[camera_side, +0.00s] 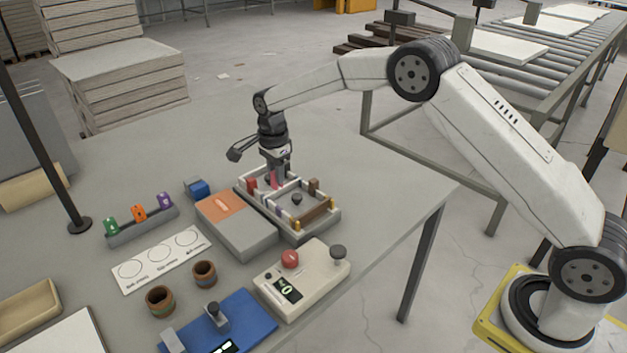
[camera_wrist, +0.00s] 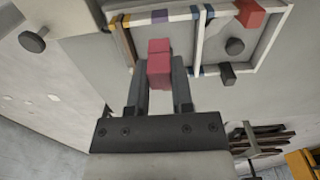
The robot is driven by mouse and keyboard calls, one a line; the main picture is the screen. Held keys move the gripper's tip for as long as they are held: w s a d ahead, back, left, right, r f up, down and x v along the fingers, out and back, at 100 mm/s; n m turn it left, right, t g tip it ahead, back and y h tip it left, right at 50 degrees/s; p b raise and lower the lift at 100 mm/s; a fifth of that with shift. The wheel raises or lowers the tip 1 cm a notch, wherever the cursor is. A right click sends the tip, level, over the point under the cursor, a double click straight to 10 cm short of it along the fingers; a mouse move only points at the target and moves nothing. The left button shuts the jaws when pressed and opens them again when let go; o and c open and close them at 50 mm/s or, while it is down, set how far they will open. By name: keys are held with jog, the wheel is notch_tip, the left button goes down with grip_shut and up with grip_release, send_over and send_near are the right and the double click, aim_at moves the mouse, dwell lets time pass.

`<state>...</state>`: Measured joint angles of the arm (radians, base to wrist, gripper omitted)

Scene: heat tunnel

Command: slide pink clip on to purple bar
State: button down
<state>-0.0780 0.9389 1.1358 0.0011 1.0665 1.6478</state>
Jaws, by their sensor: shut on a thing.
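My gripper (camera_wrist: 160,85) is shut on the pink clip (camera_wrist: 159,64), which sits between its two fingers in the wrist view. In the side view my gripper (camera_side: 277,184) points down over the left part of a pale framed tray (camera_side: 325,224), with the pink clip (camera_side: 273,181) at its fingertips. In the wrist view a purple band (camera_wrist: 160,14) shows on the tray's edge, just beyond the clip, with orange and blue bands beside it.
A control box (camera_side: 303,277) stands in front. The table behind the tray is clear.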

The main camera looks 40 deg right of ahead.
send_over(279, 208)
jog(key=shift+f, duration=2.7)
jog(key=shift+f, duration=1.75)
jog(key=shift+c, duration=2.1)
grip_release()
jog(key=shift+f, duration=0.1)
jog(key=shift+r, duration=4.05)
